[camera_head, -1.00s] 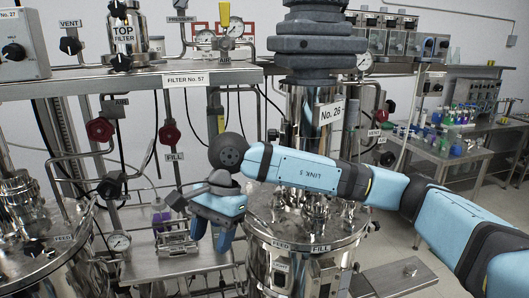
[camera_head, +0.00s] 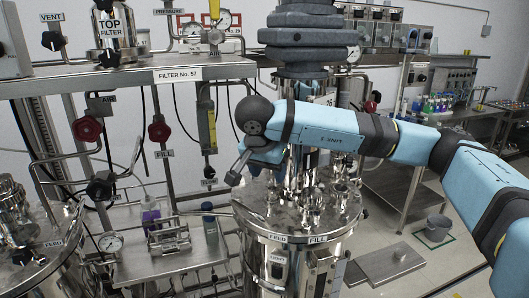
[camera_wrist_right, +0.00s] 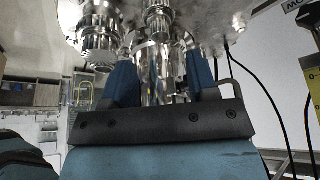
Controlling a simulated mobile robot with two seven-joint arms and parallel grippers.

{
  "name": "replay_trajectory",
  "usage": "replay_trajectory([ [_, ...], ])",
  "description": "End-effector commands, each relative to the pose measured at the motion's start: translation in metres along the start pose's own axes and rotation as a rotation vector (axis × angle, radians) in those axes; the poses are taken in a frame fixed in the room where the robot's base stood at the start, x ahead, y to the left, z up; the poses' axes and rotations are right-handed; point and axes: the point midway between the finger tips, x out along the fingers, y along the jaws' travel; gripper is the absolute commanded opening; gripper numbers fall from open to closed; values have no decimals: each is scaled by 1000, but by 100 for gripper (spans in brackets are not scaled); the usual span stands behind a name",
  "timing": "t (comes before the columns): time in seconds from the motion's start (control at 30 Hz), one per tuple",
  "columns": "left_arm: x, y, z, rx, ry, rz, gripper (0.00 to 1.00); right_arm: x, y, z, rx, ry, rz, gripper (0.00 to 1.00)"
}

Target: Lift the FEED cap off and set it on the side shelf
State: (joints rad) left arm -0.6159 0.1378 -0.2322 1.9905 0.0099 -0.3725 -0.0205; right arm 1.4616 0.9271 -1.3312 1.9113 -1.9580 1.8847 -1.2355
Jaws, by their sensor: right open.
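The steel vessel (camera_head: 262,225) with FEED and FILL labels stands at centre in the head view. Several shiny fittings stand on its lid, partly behind my arm. I cannot tell for sure which one is the FEED cap. My right gripper (camera_head: 262,158) is above the lid's left part, its fingers mostly hidden by my wrist in the head view. In the right wrist view, its two blue fingers (camera_wrist_right: 160,78) are apart, with shiny metal fittings (camera_wrist_right: 158,50) beyond and between them. No grip shows. My left gripper is not in view.
A steel shelf (camera_head: 150,268) left of the vessel holds a purple bottle (camera_head: 150,222), a metal stand (camera_head: 168,238) and a dark blue-green bottle (camera_head: 208,222). A flat steel plate (camera_head: 392,260) at the lower right has mostly bare surface. The labelled FILTER rail (camera_head: 130,78) runs behind.

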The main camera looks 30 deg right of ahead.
Motion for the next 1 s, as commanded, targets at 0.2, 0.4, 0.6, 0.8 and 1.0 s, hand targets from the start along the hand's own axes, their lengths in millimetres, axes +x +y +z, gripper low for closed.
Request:
replay_trajectory([
  [0.2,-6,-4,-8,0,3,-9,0,37,1,-1,2,-1,3,53],
  [0.4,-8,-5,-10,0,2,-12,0,56,0,0,1,-1,1,53],
  [0.6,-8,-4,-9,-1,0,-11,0,61,0,0,1,-1,0,53],
  [0.8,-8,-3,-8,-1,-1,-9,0,61,0,0,1,-1,0,42],
  [1.0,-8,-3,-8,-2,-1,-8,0,60,0,0,1,-1,0,0],
])
